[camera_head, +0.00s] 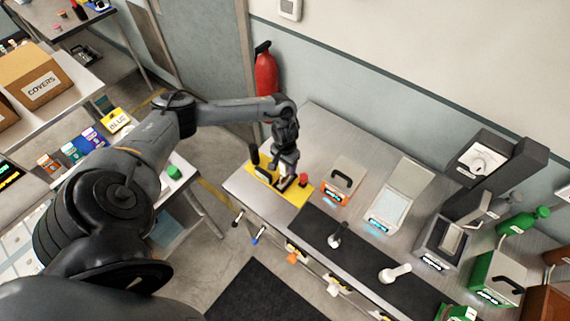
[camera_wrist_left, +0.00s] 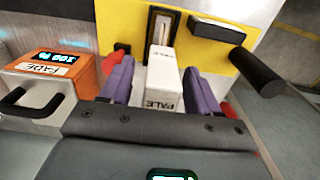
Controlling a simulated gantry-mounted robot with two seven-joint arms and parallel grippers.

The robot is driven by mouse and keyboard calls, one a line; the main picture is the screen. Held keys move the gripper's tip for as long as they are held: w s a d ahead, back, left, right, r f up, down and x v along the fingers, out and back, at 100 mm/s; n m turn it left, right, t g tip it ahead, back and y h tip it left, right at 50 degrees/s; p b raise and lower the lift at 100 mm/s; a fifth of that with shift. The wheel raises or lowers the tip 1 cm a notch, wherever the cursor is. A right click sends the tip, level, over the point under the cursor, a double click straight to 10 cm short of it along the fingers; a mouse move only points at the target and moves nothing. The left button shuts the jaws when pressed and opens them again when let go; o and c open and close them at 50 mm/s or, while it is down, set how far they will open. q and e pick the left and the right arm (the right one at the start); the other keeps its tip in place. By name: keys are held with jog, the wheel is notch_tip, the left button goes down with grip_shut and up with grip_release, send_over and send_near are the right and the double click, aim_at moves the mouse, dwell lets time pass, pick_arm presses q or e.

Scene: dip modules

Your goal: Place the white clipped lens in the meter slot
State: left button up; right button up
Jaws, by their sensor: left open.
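A white block marked PALE (camera_wrist_left: 162,82), which looks like the white clipped lens, stands between the purple fingers of my left gripper (camera_wrist_left: 158,68) in the left wrist view. The fingers are open on either side of it, with small gaps.
An orange box marked FADE (camera_wrist_left: 52,72) stands beside the yellow panel. A black cylinder (camera_wrist_left: 257,72) sticks out on the other side.

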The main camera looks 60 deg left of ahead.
pick_arm(q)
jog(key=shift+r, duration=0.1)
notch_tip(320, 180, up, 7)
jog(key=shift+r, duration=0.15)
notch_tip(320, 180, up, 4)
jog(key=shift+f+p, duration=0.1)
jog(key=shift+p, duration=0.55)
jog(key=shift+r, duration=0.5)
